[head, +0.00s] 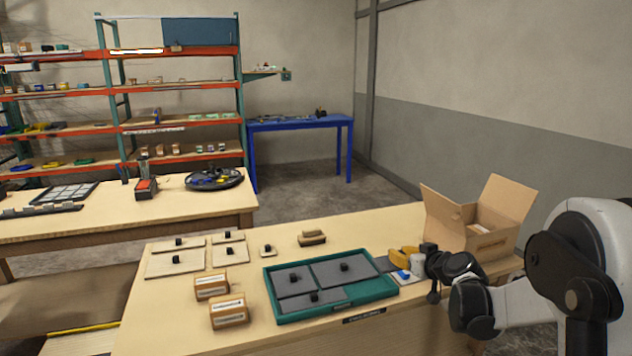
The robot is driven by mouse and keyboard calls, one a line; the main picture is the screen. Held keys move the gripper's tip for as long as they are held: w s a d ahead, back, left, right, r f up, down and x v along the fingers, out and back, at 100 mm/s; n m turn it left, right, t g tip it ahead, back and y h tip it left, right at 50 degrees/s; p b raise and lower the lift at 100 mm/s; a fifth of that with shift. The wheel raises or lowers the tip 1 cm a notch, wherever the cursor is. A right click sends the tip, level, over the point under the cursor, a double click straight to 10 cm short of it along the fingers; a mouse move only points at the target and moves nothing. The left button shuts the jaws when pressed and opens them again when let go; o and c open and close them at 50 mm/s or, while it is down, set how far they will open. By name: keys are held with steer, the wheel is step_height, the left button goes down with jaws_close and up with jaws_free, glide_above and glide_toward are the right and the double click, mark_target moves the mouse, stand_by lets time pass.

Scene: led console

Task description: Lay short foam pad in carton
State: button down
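Three dark grey pads with black knobs lie in a green tray (388,296) on the near table. The left pad (287,287), the right pad (362,271) and a shorter front pad (296,305) all look flat. An open cardboard carton (487,243) stands at the table's right end with its flaps up. Something pale shows inside it, but its walls hide most of the interior. My gripper (433,272) is right of the tray and in front of the carton. It is small and dark here, so its fingers and anything between them are unclear.
Several beige panels with black knobs (160,265) lie on the table's left. Two brown boxes with white labels (228,314) stand left of the tray. A brown block (312,239) lies behind it. A yellow object (403,256) and a blue-and-white item (403,275) sit close to my gripper.

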steer(key=s+a+r, duration=0.1)
steer(key=s+a, duration=0.1)
steer(key=s, duration=0.8)
steer(key=s+a+r, duration=0.1)
steer(key=s+a, duration=0.2)
steer(key=s, duration=0.8)
steer(key=shift+a, duration=0.15)
